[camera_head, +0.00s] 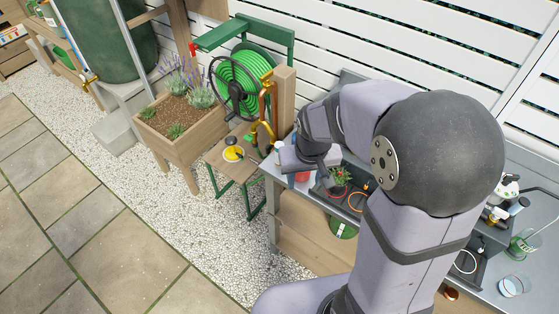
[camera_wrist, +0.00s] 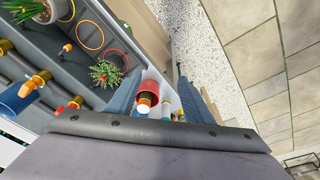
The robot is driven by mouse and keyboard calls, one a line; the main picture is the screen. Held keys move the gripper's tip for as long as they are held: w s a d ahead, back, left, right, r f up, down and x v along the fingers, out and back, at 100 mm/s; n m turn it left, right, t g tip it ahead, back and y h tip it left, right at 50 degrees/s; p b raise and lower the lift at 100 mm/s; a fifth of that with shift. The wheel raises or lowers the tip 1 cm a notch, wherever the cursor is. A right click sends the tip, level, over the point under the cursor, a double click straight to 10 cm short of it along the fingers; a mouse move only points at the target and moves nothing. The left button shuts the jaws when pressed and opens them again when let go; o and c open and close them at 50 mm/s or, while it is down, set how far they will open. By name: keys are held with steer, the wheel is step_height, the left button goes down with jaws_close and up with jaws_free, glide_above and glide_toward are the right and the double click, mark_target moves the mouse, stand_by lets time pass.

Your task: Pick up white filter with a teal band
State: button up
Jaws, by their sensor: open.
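A small pale cylinder (camera_head: 279,147), possibly the white filter with a teal band, stands at the left end of the grey bench in the head view, just left of my gripper (camera_head: 305,160). In the wrist view my gripper (camera_wrist: 160,82) is open, with its two blue-grey fingers apart. Between the fingers I see a red pot (camera_wrist: 152,87) and a white-topped item with an orange ring (camera_wrist: 145,100). A small white and teal item (camera_wrist: 166,109) shows beside it, partly hidden by my gripper body; I cannot tell for sure that it is the filter.
Gravel (camera_head: 200,230) lies below the bench edge.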

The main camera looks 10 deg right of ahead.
steer(key=shift+w+a+f+t+b, duration=0.35)
steer(key=shift+w+a+f, duration=0.6)
steer(key=shift+w, duration=1.8)
steer(key=shift+w+a+f+t+b, duration=0.4)
steer(key=shift+w+f, duration=1.05)
steer(key=shift+w, duration=1.3)
steer(key=shift+w+a+f+t+b, duration=0.2)
steer(key=shift+w+a+f+t, duration=0.7)
steer(key=shift+w, duration=1.85)
steer(key=shift+d+f+g, duration=0.3)
steer(key=shift+f+g, duration=0.1)
steer(key=shift+g, duration=0.15)
steer(key=shift+p+x, duration=1)
steer(key=shift+x, duration=1.5)
steer(key=c, duration=1.2)
